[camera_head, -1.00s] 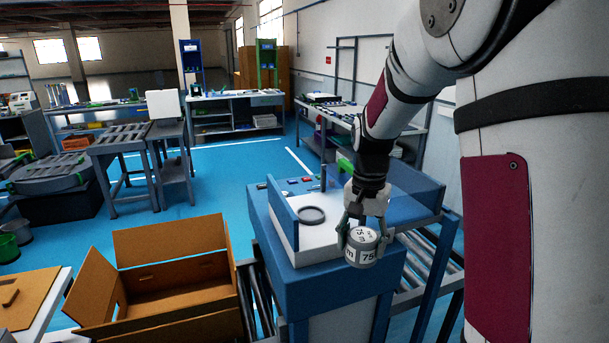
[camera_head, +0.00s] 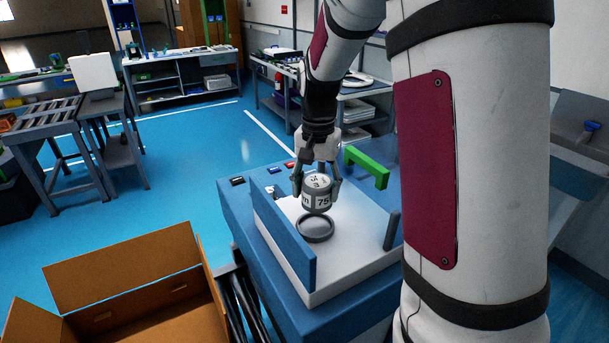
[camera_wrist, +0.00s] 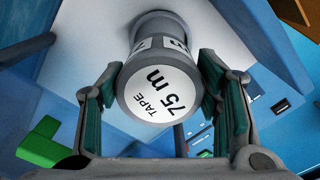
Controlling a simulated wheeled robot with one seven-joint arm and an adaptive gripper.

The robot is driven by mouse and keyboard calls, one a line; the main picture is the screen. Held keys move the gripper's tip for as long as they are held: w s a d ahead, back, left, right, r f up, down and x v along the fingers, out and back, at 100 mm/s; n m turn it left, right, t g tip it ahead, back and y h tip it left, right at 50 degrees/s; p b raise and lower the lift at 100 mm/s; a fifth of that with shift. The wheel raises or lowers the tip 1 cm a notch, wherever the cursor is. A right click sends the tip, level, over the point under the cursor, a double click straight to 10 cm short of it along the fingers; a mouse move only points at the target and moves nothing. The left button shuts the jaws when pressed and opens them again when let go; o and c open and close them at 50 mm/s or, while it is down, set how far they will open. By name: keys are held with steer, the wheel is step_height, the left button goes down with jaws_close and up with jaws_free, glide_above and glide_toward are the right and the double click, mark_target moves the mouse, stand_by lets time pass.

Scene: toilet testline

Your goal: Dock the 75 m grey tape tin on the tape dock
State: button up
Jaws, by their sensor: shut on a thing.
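The grey tape tin (camera_head: 318,191) has white labels reading "75 m" and "TAPE". My gripper (camera_head: 317,184) is shut on it and holds it upright, with the label on its top facing the wrist camera. In the wrist view the tin (camera_wrist: 158,88) sits between both finger pads of my gripper (camera_wrist: 160,95). The tape dock, a dark grey ring (camera_head: 316,229), lies on the white plate of the blue station. In the head view the tin appears just behind and above the ring. The wrist view shows part of a grey round shape behind the tin.
The white plate (camera_head: 345,262) has a blue wall (camera_head: 284,235) along its left side. A green bracket (camera_head: 367,165) stands behind the plate and a dark post (camera_head: 391,231) at its right. An open cardboard box (camera_head: 130,262) stands at the lower left.

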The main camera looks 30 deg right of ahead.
mark_target(315, 183)
steer(key=shift+w+f, duration=0.1)
steer(key=shift+f, duration=0.05)
steer(key=shift+w+f+b, duration=0.1)
steer(key=shift+f+b, duration=1.05)
steer(key=shift+f, duration=1.55)
steer(key=shift+s+a, duration=0.2)
steer(key=shift+s, duration=0.15)
steer(key=shift+f, duration=0.6)
steer(key=o, duration=1.1)
steer(key=shift+r+p, duration=2.25)
steer(key=shift+r, duration=3.25)
